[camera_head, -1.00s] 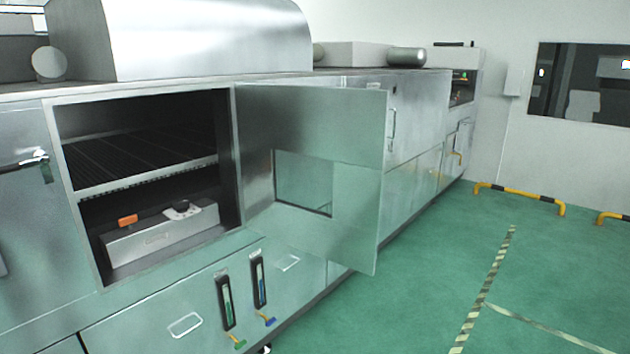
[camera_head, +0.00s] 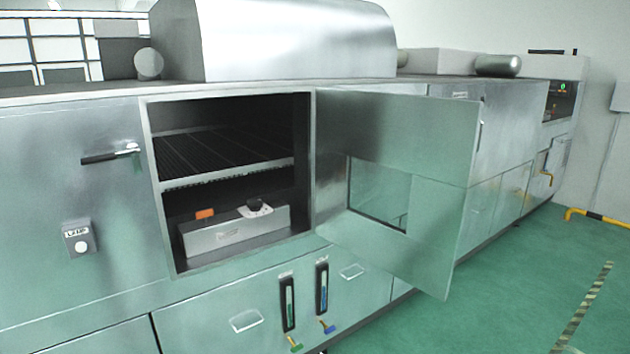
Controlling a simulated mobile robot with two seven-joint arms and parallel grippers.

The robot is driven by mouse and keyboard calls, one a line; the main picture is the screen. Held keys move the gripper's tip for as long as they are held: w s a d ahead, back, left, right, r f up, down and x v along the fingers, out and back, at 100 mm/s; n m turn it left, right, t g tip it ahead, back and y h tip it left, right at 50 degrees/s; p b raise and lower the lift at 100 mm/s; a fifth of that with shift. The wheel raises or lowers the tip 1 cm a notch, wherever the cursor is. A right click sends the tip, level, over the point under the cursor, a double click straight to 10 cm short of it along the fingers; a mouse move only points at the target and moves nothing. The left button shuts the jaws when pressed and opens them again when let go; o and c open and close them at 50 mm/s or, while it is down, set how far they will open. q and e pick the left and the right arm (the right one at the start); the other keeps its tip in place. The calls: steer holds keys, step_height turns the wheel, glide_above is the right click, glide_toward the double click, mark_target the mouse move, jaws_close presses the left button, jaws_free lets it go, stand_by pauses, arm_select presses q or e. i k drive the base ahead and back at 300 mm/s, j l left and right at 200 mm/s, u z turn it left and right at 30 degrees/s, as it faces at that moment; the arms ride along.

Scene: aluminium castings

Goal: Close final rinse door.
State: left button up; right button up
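The door (camera_head: 395,135) is a silver metal panel with a square window (camera_head: 378,192). It stands wide open, swung out to the right from the right edge of the opening (camera_head: 155,190). The opening shows a slatted rack (camera_head: 220,160) above and a metal box (camera_head: 235,232) below, with an orange part and a dark knob on top. A handle-like bar (camera_head: 480,125) shows just past the door's outer edge; I cannot tell whether it belongs to the door. Neither of my grippers is in view.
A dark lever handle (camera_head: 110,155) and a labelled switch box (camera_head: 79,238) are on the panel left of the opening. Two gauges (camera_head: 321,290) with small valves are below. Green floor (camera_head: 500,290) is clear at the right.

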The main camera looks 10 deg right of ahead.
mark_target(434, 140)
steer(key=i+l+u, duration=0.1)
steer(key=l+u, duration=0.65)
steer(key=l, duration=0.25)
steer(key=l+u, duration=0.35)
steer(key=l, duration=1.45)
steer(key=k+l, duration=0.1)
steer(key=l, duration=0.6)
steer(key=k+l+u, duration=0.1)
steer(key=l, duration=0.65)
steer(key=i+l, duration=0.1)
steer(key=i, duration=0.3)
